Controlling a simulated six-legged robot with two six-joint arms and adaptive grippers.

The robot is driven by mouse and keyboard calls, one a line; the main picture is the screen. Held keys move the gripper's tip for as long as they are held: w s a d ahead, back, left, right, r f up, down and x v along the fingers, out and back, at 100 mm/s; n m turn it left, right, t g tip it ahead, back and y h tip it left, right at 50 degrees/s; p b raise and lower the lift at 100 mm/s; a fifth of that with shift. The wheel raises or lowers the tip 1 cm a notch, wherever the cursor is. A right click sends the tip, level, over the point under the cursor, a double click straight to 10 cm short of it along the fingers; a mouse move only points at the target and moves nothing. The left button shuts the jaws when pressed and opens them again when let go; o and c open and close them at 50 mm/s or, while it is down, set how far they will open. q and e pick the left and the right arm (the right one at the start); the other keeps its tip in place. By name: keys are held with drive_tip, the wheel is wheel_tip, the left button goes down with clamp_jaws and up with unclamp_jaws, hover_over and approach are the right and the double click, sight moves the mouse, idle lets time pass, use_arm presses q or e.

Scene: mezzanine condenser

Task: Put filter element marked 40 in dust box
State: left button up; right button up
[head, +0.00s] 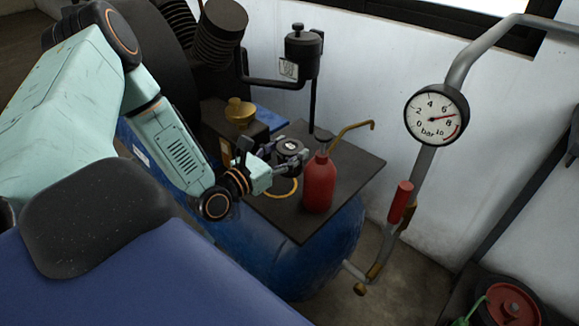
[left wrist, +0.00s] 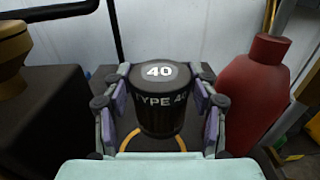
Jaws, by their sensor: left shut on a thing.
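The filter element marked 40 (left wrist: 162,100) is a dark ribbed cylinder with a white 40 on its top and "TYPE 40" on its side. In the head view its dark top (head: 290,146) shows above the black plate. My left gripper (head: 284,160) is shut on it, with a padded finger on each side in the left wrist view (left wrist: 163,112). The filter element is upright, near a yellow ring (head: 283,188) on the plate. Whether its base touches the plate is hidden. I cannot identify a dust box for certain. My right gripper is not in view.
A red oil can (head: 319,184) with a brass spout stands close right of the filter element. A brass-coloured part (head: 239,111) sits on a dark box to the left. The black plate (head: 355,168) lies over a blue tank (head: 335,240). A pressure gauge (head: 436,115) is at right.

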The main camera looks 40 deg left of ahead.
use_arm(q)
wheel_tip(320, 180, down, 4)
drive_tip(key=shift+w+d+r+b, duration=0.1)
drive_tip(key=shift+w+b, duration=0.05)
drive_tip(key=shift+b, duration=0.9)
drive_tip(key=shift+r, duration=0.1)
drive_tip(key=o, duration=0.8)
drive_tip(key=shift+c, duration=0.2)
drive_tip(key=shift+o, duration=0.9)
